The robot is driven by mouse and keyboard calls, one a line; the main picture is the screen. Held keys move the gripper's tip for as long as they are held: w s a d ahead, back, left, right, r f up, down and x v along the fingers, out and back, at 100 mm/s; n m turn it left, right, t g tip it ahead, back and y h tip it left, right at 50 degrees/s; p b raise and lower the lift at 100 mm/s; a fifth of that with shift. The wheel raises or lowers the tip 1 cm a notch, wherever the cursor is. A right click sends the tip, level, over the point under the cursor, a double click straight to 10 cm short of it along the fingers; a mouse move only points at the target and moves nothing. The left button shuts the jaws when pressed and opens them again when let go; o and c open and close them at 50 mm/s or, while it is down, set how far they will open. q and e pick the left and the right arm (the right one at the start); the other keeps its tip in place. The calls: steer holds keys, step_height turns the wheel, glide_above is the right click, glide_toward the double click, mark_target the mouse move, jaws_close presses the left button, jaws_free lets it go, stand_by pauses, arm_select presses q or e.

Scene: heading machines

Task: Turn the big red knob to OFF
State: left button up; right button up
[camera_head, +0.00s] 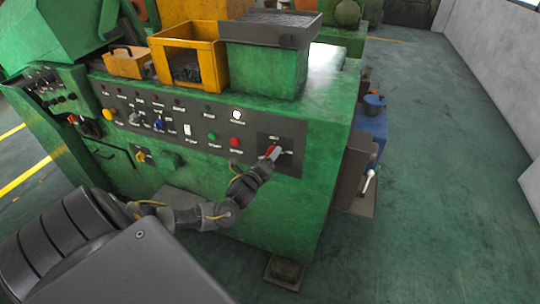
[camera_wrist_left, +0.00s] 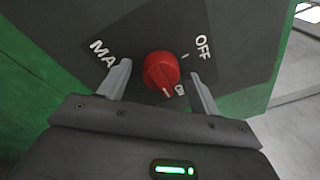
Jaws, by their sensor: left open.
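The big red knob (camera_head: 272,152) sits on a dark plate at the right end of the green machine's control panel. In the left wrist view the red knob (camera_wrist_left: 161,70) is between my open fingers, with a visible gap on each side. The lettering "OFF" is at its upper right, "ON" just below it, and "MA..." at its left. The white mark on the knob's lower edge is near "ON". My left gripper (camera_wrist_left: 160,82) is open around the knob; in the head view the left gripper (camera_head: 268,160) is small and partly covers the knob. My right gripper is not in view.
The green machine (camera_head: 205,180) carries a panel of smaller buttons and switches (camera_head: 158,124) left of the knob. Yellow bins (camera_head: 188,50) stand on top. A grey box (camera_head: 355,170) with a lever is around the right corner. The floor at the right is clear.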

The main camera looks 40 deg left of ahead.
arm_select(q)
steer(key=shift+w, duration=0.25)
steer(key=c, duration=1)
